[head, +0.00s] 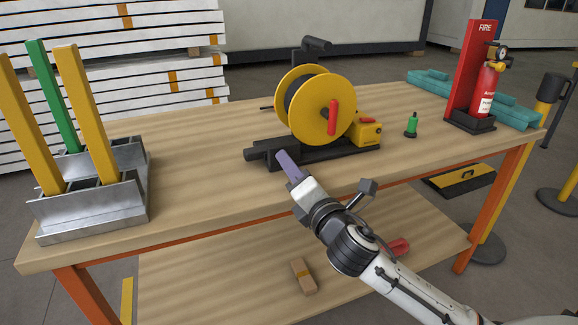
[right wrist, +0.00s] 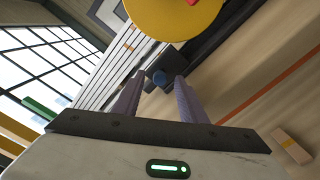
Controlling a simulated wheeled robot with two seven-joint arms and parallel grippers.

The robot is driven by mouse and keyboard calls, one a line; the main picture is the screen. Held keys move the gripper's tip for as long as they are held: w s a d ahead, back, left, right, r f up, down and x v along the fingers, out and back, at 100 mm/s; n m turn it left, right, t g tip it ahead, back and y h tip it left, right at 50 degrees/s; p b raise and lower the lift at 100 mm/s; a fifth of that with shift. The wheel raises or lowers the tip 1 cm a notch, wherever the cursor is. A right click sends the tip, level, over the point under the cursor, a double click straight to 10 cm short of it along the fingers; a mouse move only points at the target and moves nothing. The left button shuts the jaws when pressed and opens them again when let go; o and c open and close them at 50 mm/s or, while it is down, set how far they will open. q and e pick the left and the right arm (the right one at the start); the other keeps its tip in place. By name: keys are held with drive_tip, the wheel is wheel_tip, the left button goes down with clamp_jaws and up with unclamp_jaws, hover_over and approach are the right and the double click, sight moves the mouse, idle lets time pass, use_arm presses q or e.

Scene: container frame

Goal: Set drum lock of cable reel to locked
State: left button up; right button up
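The cable reel stands on the wooden table, with a yellow drum (head: 301,98), a red handle (head: 333,117) on the drum's face and a black base (head: 320,153). A yellow box (head: 367,131) with a red top piece sits at the base's right end. A dark cylindrical part (head: 254,154) sticks out at the left end. I cannot tell for sure which part is the drum lock. My right gripper (head: 284,158) is at the base's front left. My left gripper is out of view.
A metal rack (head: 95,215) with yellow and green bars stands at the table's left. A small green-topped item (head: 411,125), a red fire extinguisher stand (head: 470,75) and teal pieces (head: 510,108) are at the right. A lower shelf holds a small brown block (head: 303,276). The front tabletop is clear.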

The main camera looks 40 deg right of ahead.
drive_tip(key=shift+x, duration=1.05)
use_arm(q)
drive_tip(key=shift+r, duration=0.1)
